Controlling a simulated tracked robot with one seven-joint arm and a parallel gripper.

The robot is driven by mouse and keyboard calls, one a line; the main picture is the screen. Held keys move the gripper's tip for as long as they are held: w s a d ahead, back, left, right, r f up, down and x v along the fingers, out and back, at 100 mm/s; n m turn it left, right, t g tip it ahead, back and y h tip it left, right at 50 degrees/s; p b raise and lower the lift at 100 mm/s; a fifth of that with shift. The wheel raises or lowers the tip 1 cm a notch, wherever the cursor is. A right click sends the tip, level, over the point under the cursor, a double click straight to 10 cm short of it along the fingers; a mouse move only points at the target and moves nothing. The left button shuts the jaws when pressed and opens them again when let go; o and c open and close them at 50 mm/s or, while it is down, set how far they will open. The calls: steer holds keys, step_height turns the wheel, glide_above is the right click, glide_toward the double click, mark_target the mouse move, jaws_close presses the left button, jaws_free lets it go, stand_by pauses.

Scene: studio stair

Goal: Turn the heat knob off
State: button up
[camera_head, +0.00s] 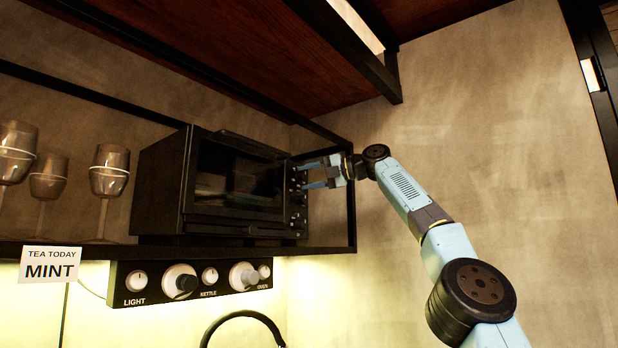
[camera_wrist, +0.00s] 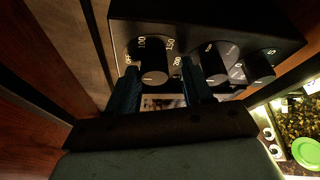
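The black toaster oven (camera_head: 235,190) stands on the shelf, its knob column (camera_head: 297,205) at its right side. In the wrist view the heat knob (camera_wrist: 154,66), a dark cylinder with a short pale line on its end, has the marks OFF, 100, 150 and 200 around it. Its exact setting is hard to read. My gripper (camera_head: 308,177) is at the upper part of the knob column. In the wrist view my gripper (camera_wrist: 158,78) is open, one finger on each side of the heat knob, with gaps showing. Contact cannot be told.
Two more oven knobs (camera_wrist: 214,60) (camera_wrist: 259,68) sit right of the heat knob in the wrist view. Wine glasses (camera_head: 109,178) stand left of the oven. A panel (camera_head: 190,282) with light, kettle and oven controls hangs under the shelf. A black frame post (camera_head: 351,210) is close to my gripper.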

steer(key=shift+o, duration=0.5)
steer(key=shift+r, duration=0.15)
steer(key=shift+s+d, duration=0.1)
steer(key=shift+d, duration=0.05)
steer(key=shift+d+r, duration=0.1)
steer(key=shift+d, duration=0.15)
steer(key=v, duration=1.3)
